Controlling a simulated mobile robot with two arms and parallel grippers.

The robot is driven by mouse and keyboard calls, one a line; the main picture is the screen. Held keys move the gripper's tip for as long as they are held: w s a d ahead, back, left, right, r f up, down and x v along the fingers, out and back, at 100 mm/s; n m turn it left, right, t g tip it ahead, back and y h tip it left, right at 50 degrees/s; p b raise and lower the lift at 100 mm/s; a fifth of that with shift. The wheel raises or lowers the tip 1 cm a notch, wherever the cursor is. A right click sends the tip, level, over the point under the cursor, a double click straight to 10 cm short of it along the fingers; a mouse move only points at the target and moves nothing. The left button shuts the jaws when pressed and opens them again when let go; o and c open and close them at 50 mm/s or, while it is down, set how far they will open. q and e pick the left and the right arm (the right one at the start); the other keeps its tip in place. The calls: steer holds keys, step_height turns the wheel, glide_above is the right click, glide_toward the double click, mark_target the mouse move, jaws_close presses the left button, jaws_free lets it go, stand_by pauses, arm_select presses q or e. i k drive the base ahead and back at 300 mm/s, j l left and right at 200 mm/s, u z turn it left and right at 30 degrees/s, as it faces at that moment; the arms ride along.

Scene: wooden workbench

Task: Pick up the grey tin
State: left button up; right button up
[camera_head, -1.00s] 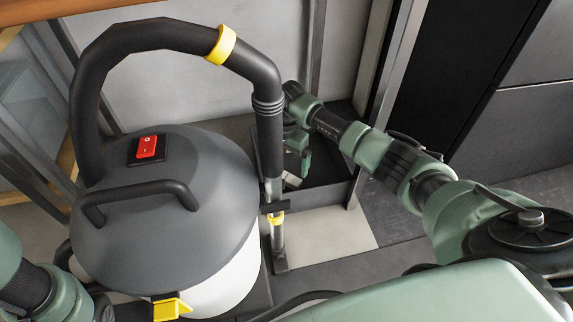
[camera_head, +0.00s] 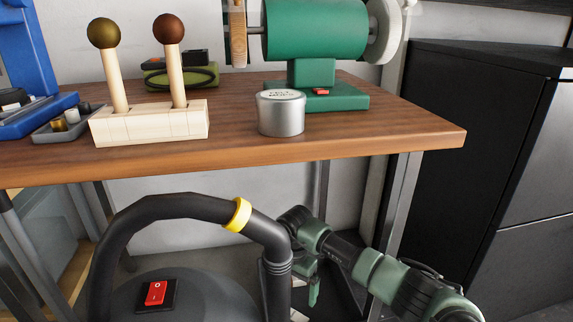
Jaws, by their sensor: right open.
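The grey tin (camera_head: 281,113) is a short silver cylinder with a pale, lettered lid. It stands upright on the wooden workbench (camera_head: 350,150), near the front edge and just in front of the green bench grinder (camera_head: 315,28). My right gripper (camera_head: 306,298) is below the bench top, beside the vacuum hose, well under the tin and apart from it. It is open, points downward, and is partly hidden by the hose. My left gripper is not in view.
A vacuum cleaner (camera_head: 200,295) with a thick black hose (camera_head: 180,207) stands in front of the bench. A pale wooden block (camera_head: 150,123) with two ball-topped sticks is left of the tin. The bench top right of the tin is clear. A dark cabinet (camera_head: 470,130) stands at right.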

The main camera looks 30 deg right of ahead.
mark_target(281, 113)
steer(key=k, duration=1)
